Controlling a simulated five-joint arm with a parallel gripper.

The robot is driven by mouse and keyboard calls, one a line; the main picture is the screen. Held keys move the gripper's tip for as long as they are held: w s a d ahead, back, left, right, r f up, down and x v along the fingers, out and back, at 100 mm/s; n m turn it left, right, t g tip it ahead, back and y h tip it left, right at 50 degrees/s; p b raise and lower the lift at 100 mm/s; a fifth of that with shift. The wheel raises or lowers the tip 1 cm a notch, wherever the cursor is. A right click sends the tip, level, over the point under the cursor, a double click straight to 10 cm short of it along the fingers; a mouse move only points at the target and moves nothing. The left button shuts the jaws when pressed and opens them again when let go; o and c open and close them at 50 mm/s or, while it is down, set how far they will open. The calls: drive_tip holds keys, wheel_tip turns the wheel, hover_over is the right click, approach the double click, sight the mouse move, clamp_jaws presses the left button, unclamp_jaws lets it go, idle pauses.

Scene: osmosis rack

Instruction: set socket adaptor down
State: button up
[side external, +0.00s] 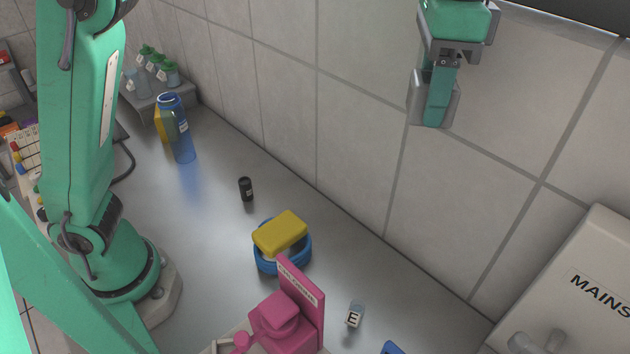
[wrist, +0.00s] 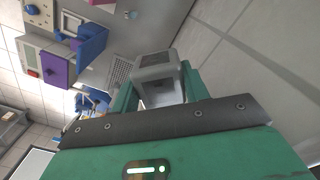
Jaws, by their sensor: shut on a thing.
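My gripper (side external: 440,95) is high at the upper right in the side external view, in front of the tiled wall and well above the bench. It is shut on a grey, boxy piece, which I take to be the socket adaptor (side external: 418,95). A green finger hides much of it there. In the wrist view the grey socket adaptor (wrist: 160,66) sits between the two green fingers of my gripper (wrist: 158,90), with a darker panel on its far face. It touches nothing else that I can see.
The grey bench (side external: 205,240) holds a yellow sponge (side external: 280,232) on a blue round item (side external: 268,264), a pink device (side external: 275,320), a small vial marked E (side external: 355,315), a black canister (side external: 246,189) and a blue bottle (side external: 177,130). A MAINS box (side external: 585,290) stands lower right.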

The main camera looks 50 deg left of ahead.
drive_tip(key=w+d+f+m, duration=0.1)
drive_tip(key=d+f+m, duration=0.25)
drive_tip(key=f, duration=0.95)
drive_tip(key=m, duration=0.5)
hover_over(407, 302)
wheel_tip(407, 302, down, 14)
drive_tip(key=shift+f+n, duration=0.15)
drive_tip(key=shift+n, duration=0.1)
drive_tip(key=shift+f, duration=4.9)
drive_tip(key=shift+f, duration=0.1)
drive_tip(key=o, duration=1)
